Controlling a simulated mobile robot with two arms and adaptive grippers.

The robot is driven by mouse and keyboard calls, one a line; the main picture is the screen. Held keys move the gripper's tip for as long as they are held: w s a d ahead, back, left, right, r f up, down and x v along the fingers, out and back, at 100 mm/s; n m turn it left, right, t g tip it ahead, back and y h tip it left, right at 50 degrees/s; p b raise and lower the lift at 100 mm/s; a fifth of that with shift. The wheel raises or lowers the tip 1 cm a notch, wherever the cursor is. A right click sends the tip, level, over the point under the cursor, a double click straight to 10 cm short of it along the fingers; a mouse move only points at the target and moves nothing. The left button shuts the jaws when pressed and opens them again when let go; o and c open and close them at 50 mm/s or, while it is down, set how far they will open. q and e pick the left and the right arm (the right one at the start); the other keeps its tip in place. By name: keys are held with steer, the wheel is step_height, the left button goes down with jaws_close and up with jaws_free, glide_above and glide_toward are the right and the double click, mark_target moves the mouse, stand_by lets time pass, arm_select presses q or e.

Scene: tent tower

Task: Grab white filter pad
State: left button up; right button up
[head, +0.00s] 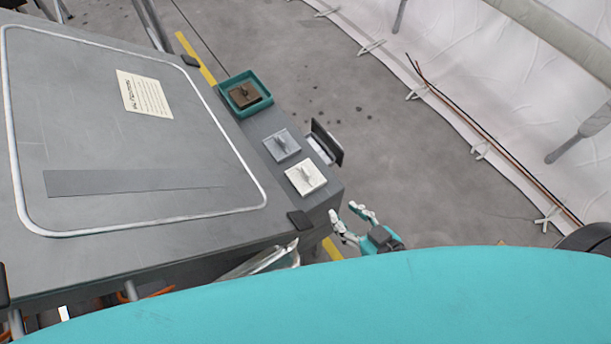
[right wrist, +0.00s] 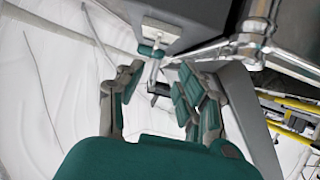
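The white filter pad (head: 311,182) is a small square with an upright handle. It lies on the right end of the grey bench top in the head view. My right gripper (head: 346,211) is beyond the bench edge, below and right of the pad, with its fingers apart and nothing between them. In the right wrist view the open fingers of my right gripper (right wrist: 158,88) point towards a pale flat piece, and I cannot tell for sure whether this is the pad. My left gripper is not in view.
A grey pad (head: 281,149) and a teal tray (head: 228,83) holding a brown pad (head: 244,96) stand in line behind the white one. A dark open box (head: 326,143) is at the bench's right side. A silvery metal part (head: 262,260) sticks out in front.

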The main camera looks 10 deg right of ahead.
steer(key=p, duration=0.1)
glide_toward(308, 173)
steer(key=x, duration=0.3)
steer(key=shift+w+a, duration=0.2)
steer(key=shift+a, duration=0.25)
steer(key=shift+d+p+x, duration=0.15)
steer(key=shift+x, duration=1.45)
steer(key=shift+d+p+x, duration=0.15)
steer(key=shift+x, duration=1.4)
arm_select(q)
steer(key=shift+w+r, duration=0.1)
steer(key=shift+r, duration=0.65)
arm_select(e)
steer(key=shift+f, duration=0.1)
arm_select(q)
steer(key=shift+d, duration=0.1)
arm_select(e)
jaws_close()
